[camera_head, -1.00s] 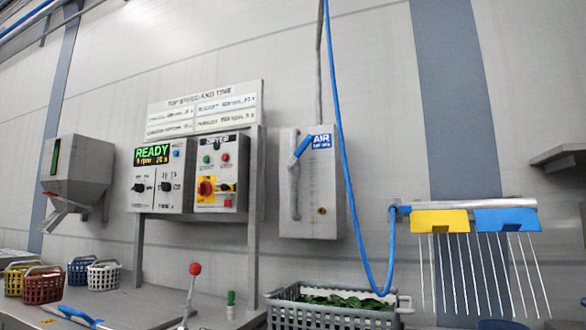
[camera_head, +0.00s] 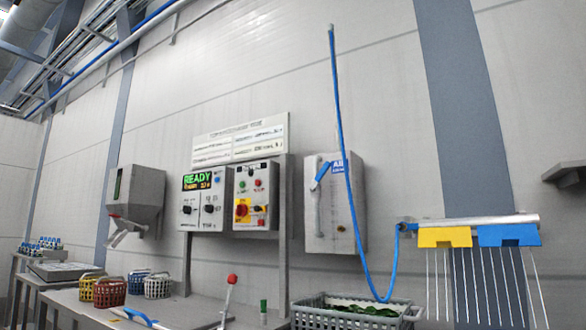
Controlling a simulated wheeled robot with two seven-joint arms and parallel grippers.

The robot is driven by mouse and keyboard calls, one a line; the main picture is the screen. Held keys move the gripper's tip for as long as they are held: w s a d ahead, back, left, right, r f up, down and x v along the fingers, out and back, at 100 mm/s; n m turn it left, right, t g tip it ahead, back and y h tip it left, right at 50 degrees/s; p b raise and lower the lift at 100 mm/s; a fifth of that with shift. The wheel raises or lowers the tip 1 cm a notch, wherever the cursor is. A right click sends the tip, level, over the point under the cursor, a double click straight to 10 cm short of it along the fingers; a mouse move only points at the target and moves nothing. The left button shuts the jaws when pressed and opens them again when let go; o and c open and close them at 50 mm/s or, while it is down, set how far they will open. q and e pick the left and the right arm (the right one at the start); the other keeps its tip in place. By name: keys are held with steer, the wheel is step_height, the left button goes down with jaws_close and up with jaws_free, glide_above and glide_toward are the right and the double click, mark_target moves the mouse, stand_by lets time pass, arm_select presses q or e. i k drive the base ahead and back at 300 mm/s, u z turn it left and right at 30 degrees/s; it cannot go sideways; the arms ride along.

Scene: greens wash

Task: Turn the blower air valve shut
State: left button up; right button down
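The air valve is a blue lever handle (camera_head: 320,176) on the front of a grey wall box (camera_head: 347,215), beside a blue AIR label (camera_head: 338,165). The handle is tilted, its upper end to the right. A grey vertical pipe or bar (camera_head: 317,213) runs below it on the box front. A blue hose (camera_head: 352,205) hangs in front of the box and loops to the blower bar (camera_head: 475,219) at the right. Neither of my grippers shows in the head view.
A control panel (camera_head: 229,199) with a READY display stands left of the box. A lever with a red knob (camera_head: 232,279) and a green-capped marker-like item (camera_head: 263,308) rise from the bench. A grey crate of greens (camera_head: 310,317) sits below the box. Small baskets (camera_head: 110,292) stand left.

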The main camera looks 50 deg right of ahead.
mark_target(324, 168)
steer(key=z, duration=0.2)
steer(key=i, duration=1.15)
steer(key=z, duration=0.7)
